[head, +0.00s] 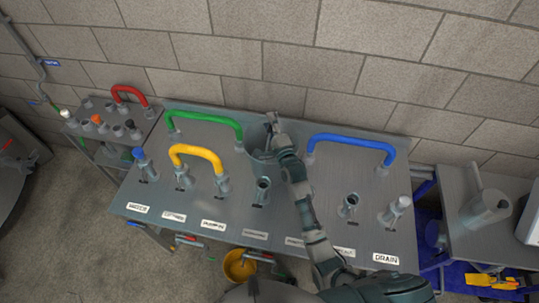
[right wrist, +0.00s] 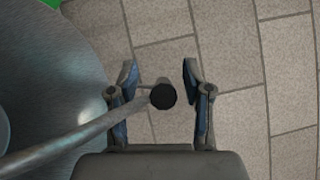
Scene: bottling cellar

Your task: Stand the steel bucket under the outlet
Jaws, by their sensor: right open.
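A grey steel vessel that looks like the steel bucket (head: 257,143) stands at the back middle of the panel table, partly hidden by my right arm. My right gripper (head: 272,122) is at its right rim. In the right wrist view a large curved steel surface (right wrist: 45,75) fills the left side. A metal rod (right wrist: 85,133) with a black end (right wrist: 163,95) reaches between the fingers of the open right gripper (right wrist: 160,80); I cannot tell whether they touch. Several pipe fittings stand on the table, one (head: 397,210) by the DRAIN label; I cannot tell which is the outlet. My left gripper is not in view.
Green (head: 205,120), yellow (head: 198,152) and blue (head: 352,142) hoses arch over the table (head: 320,215). A yellow bucket (head: 239,268) is below the front edge. A grey jug (head: 487,207) stands on the right side table. A block wall (head: 270,55) is close behind.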

